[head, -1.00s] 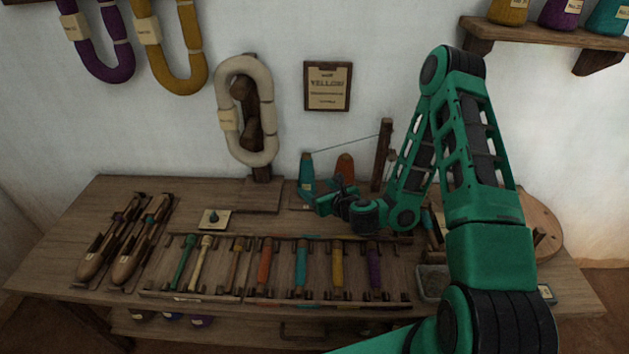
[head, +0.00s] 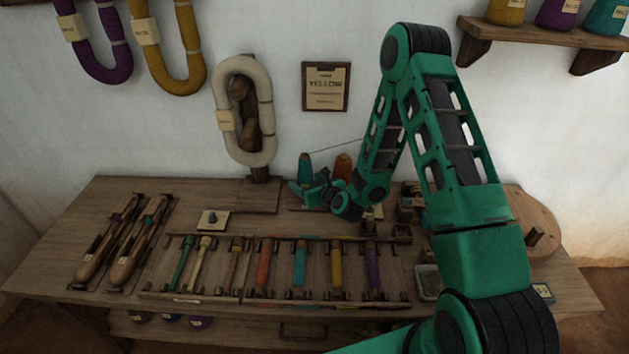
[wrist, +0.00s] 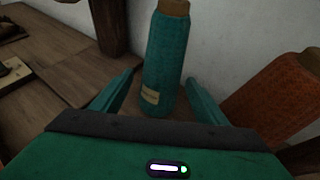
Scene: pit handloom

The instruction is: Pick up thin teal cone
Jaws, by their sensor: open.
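The thin teal cone (head: 305,167) stands upright at the back of the table near the wall. In the wrist view the teal cone (wrist: 166,62) has a brown top and a small pale label. It stands between and a little beyond the two open fingers of my gripper (wrist: 156,95), with a gap on each side. In the head view my gripper (head: 300,192) is at the cone's base, and its fingers partly hide the cone's lower part. Nothing is held.
An orange cone (wrist: 278,98) stands close on the right; it also shows in the head view (head: 343,168). A wooden post (wrist: 108,25) rises at the left. A thin thread runs above the cones. A rack with several coloured bobbins (head: 300,263) lies in front.

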